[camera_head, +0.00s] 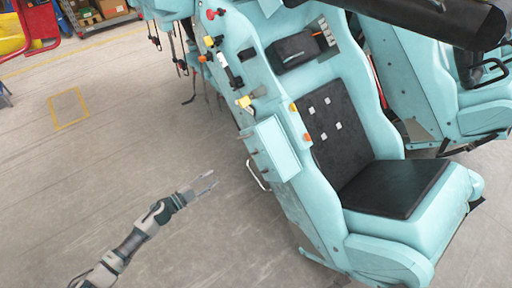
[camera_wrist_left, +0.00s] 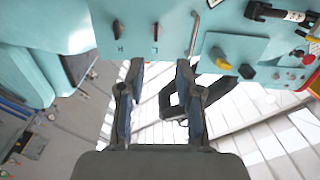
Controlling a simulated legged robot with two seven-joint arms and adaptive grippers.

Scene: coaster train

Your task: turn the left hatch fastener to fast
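Two small dark fasteners sit on the pale blue panel (camera_wrist_left: 138,12) at the top of the left wrist view, one on the left (camera_wrist_left: 120,30) and one on the right (camera_wrist_left: 155,32). Both look roughly upright in that view, with small blue marks below them. In the head view, the box-like panel (camera_head: 278,148) is on the side of the blue coaster car, and its fasteners are too small to read. My left gripper (camera_head: 208,183) is left of and below that panel, apart from it. In the left wrist view its fingers (camera_wrist_left: 158,78) are open and empty. My right gripper is out of view.
A yellow knob (camera_wrist_left: 222,60) and a red button (camera_wrist_left: 308,59) sit on a control panel to the right. A black loop handle (camera_wrist_left: 190,103) lies beyond my fingers. The black seat (camera_head: 395,188) is right of the panel. Open floor (camera_head: 120,135) lies to the left.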

